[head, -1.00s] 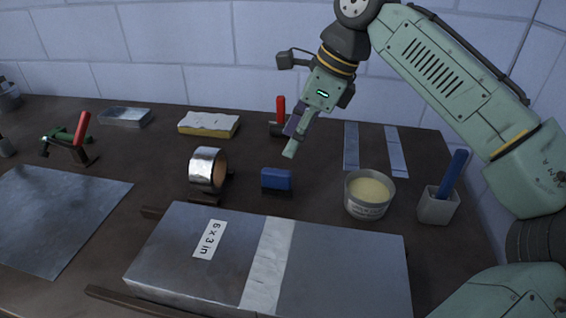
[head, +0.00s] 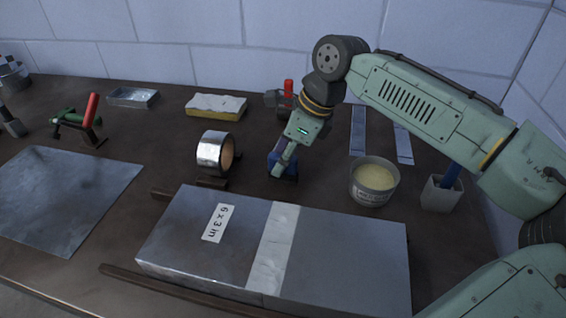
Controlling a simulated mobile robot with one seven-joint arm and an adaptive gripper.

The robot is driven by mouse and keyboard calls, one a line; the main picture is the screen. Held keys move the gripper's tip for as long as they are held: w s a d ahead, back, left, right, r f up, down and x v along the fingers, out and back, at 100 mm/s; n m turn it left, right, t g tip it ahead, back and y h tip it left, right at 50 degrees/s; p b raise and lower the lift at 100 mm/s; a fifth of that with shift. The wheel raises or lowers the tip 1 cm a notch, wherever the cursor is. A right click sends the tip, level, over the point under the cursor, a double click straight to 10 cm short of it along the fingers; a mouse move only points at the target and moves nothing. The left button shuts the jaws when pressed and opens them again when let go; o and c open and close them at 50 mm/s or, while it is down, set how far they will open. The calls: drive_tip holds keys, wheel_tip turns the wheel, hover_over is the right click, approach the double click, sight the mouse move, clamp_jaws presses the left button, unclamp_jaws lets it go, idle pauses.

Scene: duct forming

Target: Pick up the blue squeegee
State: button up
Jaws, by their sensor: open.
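The blue squeegee (head: 291,171) stands on the dark bench behind the metal duct, right of the silver tape roll. My gripper (head: 281,168) is open and has come down at the squeegee, pointing downward. Its fingers cover much of the squeegee. I cannot tell whether they touch it or straddle it.
The metal duct (head: 190,235) labelled 6 x 3 in lies in front. The tape roll (head: 214,152) stands left, and a tub of pale paste (head: 374,184) stands right. A cup (head: 440,195) with a blue handle, a sponge (head: 215,106) and a red-handled tool (head: 288,90) are nearby.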

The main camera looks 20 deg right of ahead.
drive_tip(key=shift+f, duration=0.15)
clamp_jaws()
idle(0.4)
